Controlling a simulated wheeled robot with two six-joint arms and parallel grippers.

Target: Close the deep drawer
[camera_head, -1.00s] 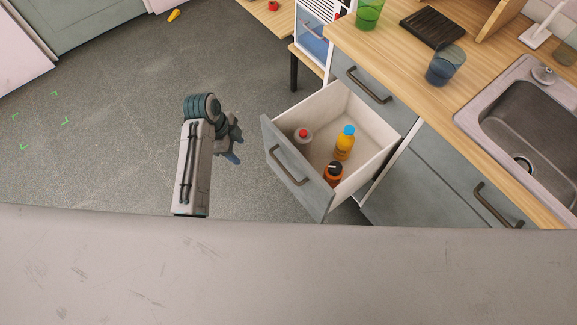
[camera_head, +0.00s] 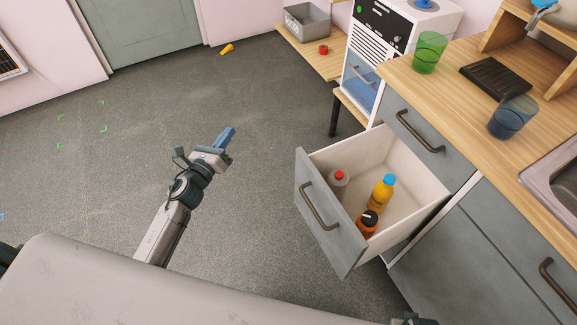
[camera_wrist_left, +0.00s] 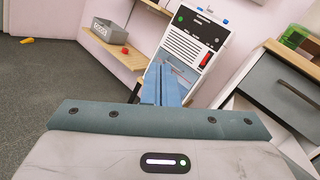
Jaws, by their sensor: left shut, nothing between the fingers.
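The deep drawer (camera_head: 325,230) is pulled out from the grey cabinet under the wooden counter. Its grey front has a dark bar handle (camera_head: 318,207). Inside stand a bottle with a red cap (camera_head: 338,182), a yellow bottle with a blue cap (camera_head: 381,194) and an orange bottle with a black cap (camera_head: 368,223). My left gripper (camera_head: 227,136) is shut and empty, to the left of the drawer front and apart from it. In the left wrist view its blue fingers (camera_wrist_left: 161,85) are together. At the bottom edge of the head view a small dark part shows; my right gripper cannot be made out.
The counter (camera_head: 440,95) holds a green cup (camera_head: 429,52), a blue cup (camera_head: 512,116) and a dark rack (camera_head: 495,80). A white appliance (camera_head: 400,35) and a low wooden shelf (camera_head: 312,55) with a grey bin (camera_head: 305,21) stand behind.

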